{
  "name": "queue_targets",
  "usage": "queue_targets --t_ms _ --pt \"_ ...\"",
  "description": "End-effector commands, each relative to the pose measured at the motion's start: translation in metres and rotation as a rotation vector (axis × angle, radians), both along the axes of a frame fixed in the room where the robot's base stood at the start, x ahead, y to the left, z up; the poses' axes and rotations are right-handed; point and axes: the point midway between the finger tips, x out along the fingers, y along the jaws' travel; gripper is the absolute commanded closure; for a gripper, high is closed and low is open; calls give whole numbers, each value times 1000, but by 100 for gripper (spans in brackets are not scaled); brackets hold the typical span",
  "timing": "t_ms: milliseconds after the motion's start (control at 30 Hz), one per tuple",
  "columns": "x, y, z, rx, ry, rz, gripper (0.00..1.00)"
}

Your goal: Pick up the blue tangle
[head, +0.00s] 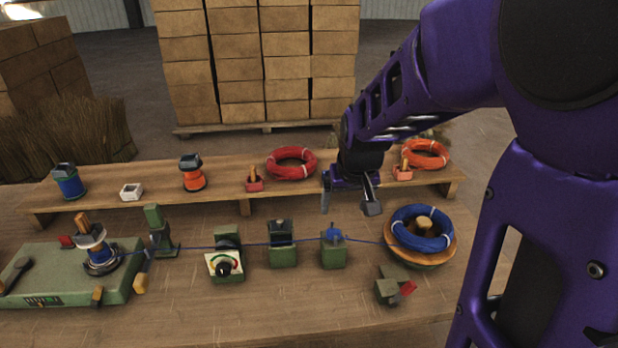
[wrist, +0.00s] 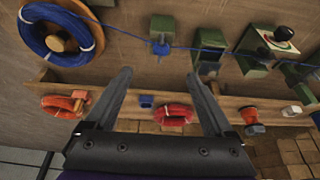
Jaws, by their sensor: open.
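A small blue tangle (head: 333,235) sits on the blue wire at the top of a green block (head: 333,255). In the wrist view the tangle (wrist: 161,47) shows beyond the fingertips, roughly centred between them. My gripper (head: 348,203) is open and empty, with its fingers apart. In the head view it hangs above and behind the tangle, near the shelf's front edge. In the wrist view the gripper (wrist: 158,74) has nothing between its fingertips. The gripper and tangle are apart.
A blue coil (head: 420,228) lies on a wooden reel to the right. The blue wire (head: 190,247) runs left past green blocks and a gauge (head: 224,266) to a spool machine (head: 60,275). The low shelf (head: 120,180) bears red (head: 291,162) and orange (head: 425,154) coils.

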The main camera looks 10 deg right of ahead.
Motion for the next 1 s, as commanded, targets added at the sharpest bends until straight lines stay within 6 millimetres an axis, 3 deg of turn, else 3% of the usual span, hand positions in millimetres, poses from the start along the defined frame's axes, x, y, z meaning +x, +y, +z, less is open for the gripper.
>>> queue_targets --t_ms 33,300,667,1000 --pt "4 0 -20 0 3 1 12" --pt "26 0 -70 -2 1 1 12" --pt "38 0 -92 -2 -1 1 12" --pt "56 2 -135 -1 0 1 12"
